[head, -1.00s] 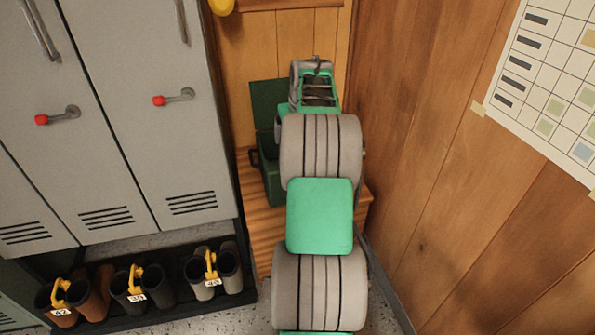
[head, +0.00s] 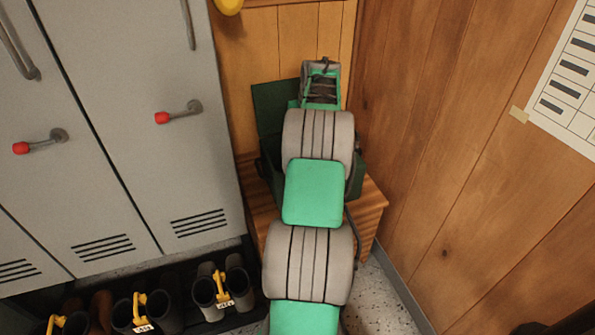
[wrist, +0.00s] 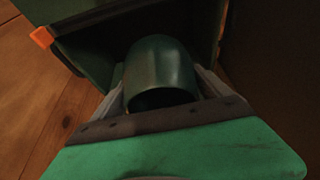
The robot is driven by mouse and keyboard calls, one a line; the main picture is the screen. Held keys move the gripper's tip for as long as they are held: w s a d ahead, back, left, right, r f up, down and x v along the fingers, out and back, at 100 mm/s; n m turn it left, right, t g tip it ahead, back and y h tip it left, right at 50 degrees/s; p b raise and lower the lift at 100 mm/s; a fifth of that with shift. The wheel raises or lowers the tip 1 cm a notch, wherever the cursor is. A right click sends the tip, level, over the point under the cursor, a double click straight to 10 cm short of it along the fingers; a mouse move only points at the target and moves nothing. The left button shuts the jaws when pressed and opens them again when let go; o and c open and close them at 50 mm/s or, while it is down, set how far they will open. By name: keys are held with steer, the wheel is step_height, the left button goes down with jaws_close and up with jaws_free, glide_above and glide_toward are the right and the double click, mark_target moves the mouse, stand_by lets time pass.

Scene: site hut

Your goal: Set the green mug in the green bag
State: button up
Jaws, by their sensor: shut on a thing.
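The dark green mug (wrist: 160,68) shows in the wrist view, held between the two grey fingers of my gripper (wrist: 160,85). The gripper is shut on it. The green bag (wrist: 85,12) lies just past the mug, a box-like dark green shape with a dark inside and an orange tab. I cannot tell whether the mug is inside the rim or above it. In the head view the green bag (head: 273,182) stands on a wooden bench, its flap (head: 275,105) raised. My arm covers much of the bag and hides the mug and fingers.
The wooden bench (head: 369,205) sits in the corner. Grey lockers (head: 130,150) with red-tipped handles stand on the left, boots (head: 208,292) on a rack below them. A wood-panelled wall (head: 440,160) is close on the right.

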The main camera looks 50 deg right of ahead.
step_height(320, 180, down, 17)
steer(key=b, duration=0.3)
steer(key=shift+w+a, duration=0.1)
steer(key=shift+f+b, duration=0.55)
steer(key=shift+f, duration=0.05)
steer(key=o, duration=1.7)
steer(key=p+v, duration=0.1)
steer(key=v, duration=0.5)
steer(key=p+v, duration=0.2)
steer(key=v, duration=0.5)
steer(key=shift+w+r, duration=0.2)
